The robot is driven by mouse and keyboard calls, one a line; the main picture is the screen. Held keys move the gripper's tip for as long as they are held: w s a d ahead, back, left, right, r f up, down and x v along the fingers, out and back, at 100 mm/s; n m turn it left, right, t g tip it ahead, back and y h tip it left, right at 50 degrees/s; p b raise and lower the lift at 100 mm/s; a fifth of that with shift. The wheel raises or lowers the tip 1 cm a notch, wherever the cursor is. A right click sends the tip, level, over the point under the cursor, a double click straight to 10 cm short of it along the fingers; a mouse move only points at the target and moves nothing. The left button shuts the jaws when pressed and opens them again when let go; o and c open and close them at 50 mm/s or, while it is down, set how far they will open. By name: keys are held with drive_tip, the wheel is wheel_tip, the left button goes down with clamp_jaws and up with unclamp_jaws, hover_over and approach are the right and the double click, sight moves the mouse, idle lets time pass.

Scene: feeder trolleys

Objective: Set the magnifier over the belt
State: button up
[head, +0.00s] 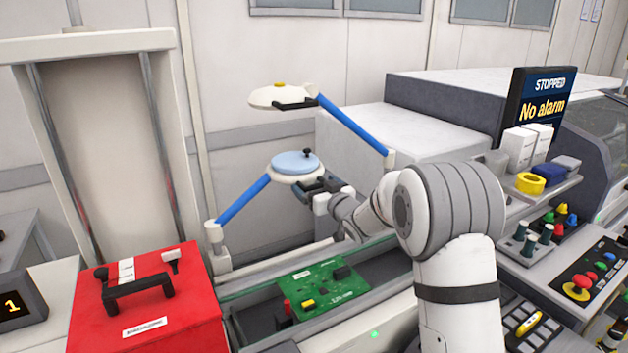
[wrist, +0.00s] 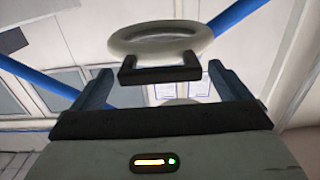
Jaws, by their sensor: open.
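The magnifier (head: 290,162) has a round pale-blue lens in a white rim with a small black knob. It hangs on a blue arm (head: 243,200) from a white post at the left end of the belt channel. Its black handle (wrist: 160,74) shows in the wrist view in front of the white ring (wrist: 160,40). My gripper (head: 316,186) is at the handle side of the magnifier. In the wrist view my gripper (wrist: 160,88) is open, with the handle lined up between its fingers. Contact cannot be told. The belt (head: 372,268) runs below, partly hidden by my arm.
A white lamp (head: 275,96) on another blue arm hangs above and behind. A green circuit board (head: 322,284) lies in the channel. A red case (head: 150,310) stands at left. The screen (head: 540,105) reads "STOPPED, No alarm". Parts and a control panel (head: 585,275) are at right.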

drive_tip(key=shift+x, duration=1.3)
drive_tip(key=shift+c, duration=0.6)
drive_tip(key=c, duration=1.3)
